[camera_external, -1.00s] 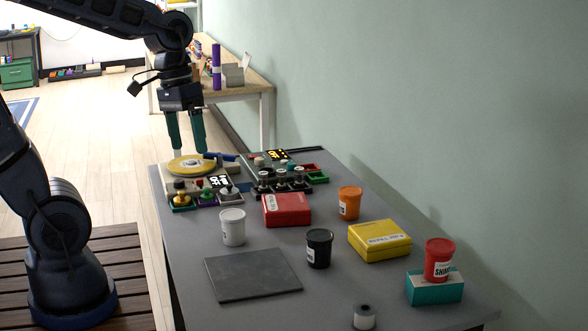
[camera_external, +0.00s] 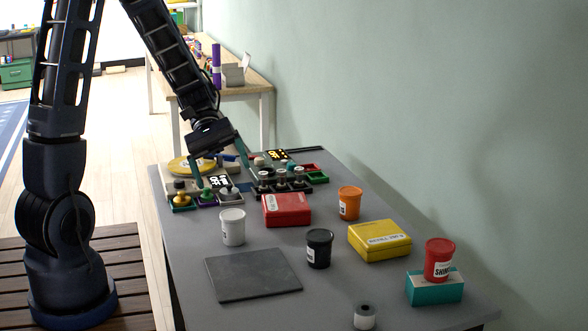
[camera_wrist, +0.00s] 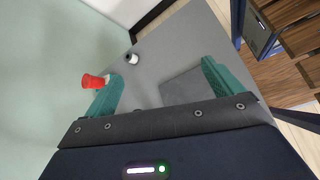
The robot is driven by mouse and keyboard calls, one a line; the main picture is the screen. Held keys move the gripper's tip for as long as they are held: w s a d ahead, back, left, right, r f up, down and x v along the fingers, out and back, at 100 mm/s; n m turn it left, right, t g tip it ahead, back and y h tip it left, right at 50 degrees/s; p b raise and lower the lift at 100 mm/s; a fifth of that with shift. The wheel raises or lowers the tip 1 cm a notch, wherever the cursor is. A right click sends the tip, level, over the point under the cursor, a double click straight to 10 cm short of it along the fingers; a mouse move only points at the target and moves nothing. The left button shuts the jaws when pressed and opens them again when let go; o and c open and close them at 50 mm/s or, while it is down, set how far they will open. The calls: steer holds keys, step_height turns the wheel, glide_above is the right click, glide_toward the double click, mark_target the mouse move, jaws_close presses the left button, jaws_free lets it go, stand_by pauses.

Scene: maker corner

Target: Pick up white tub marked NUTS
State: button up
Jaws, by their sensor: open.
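The white tub (camera_external: 232,228) stands upright on the grey table, left of a black tub and just behind a dark square mat. Its label is too small to read. My gripper (camera_external: 221,170) is open and empty, with green fingers pointing down over the far part of the table. It is behind the white tub and apart from it. In the wrist view my gripper (camera_wrist: 160,88) has its fingers spread, and I cannot make out the white tub there.
Close by are the black tub (camera_external: 319,248), red box (camera_external: 287,210), orange tub (camera_external: 349,203), yellow box (camera_external: 380,240) and a red tub (camera_external: 438,260) on a teal block (camera_external: 435,288). Small trays (camera_external: 290,183) crowd the far end. The dark mat (camera_external: 253,274) is bare. A roll (camera_external: 364,317) stands in front.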

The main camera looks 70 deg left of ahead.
steer(key=a+f+n+t+h, duration=0.2)
steer(key=a+f+n+t, duration=0.55)
steer(key=a+f, duration=0.4)
steer(key=n+t+y, duration=0.3)
steer(key=n+t, duration=0.3)
steer(key=n, duration=0.2)
glide_toward(231, 213)
steer(key=shift+n+t, duration=0.25)
steer(key=x, duration=0.3)
steer(key=d+x, duration=0.1)
steer(key=x, duration=0.1)
steer(key=shift+s+f, duration=0.15)
steer(key=shift+s, duration=0.1)
steer(key=shift+a+x, duration=0.15)
steer(key=shift+x, duration=1.15)
steer(key=shift+a+x, duration=0.2)
steer(key=shift+x, duration=1.05)
steer(key=shift+w, duration=0.15)
steer(key=c, duration=1.4)
